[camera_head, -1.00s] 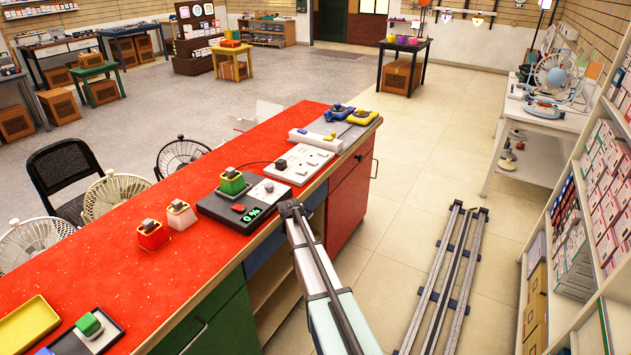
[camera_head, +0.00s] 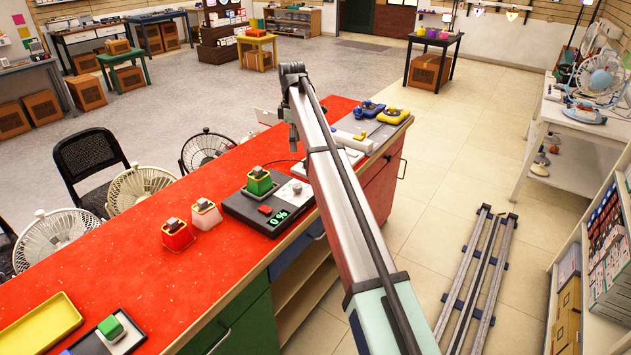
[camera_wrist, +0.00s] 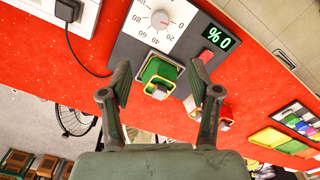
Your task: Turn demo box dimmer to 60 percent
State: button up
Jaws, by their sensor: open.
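The demo box (camera_head: 238,207) is a dark grey panel on the red counter. In the wrist view it (camera_wrist: 125,50) bears a white round dimmer knob (camera_wrist: 160,19) with a printed scale; its pointer is near 0. The display (camera_wrist: 218,38) reads 0 %. The knob also shows in the head view (camera_head: 297,187). A green block with a yellow rim (camera_wrist: 158,78) and a red switch (camera_wrist: 206,57) sit on the same box. My gripper (camera_wrist: 160,82) is open and empty above the box, its fingertips framing the green block in the picture, with the knob beyond them.
Red (camera_head: 177,234) and white (camera_head: 206,213) blocks stand left of the box. A yellow tray (camera_head: 40,328) lies at the counter's near left. A black plug (camera_wrist: 68,10) with a cord shows in the wrist view. Wire fans and a chair stand behind the counter.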

aim_at(296, 186)
notch_tip(296, 186, down, 17)
jog(key=p, duration=0.4)
jog(key=shift+f, duration=0.1)
jog(key=c, duration=1.2)
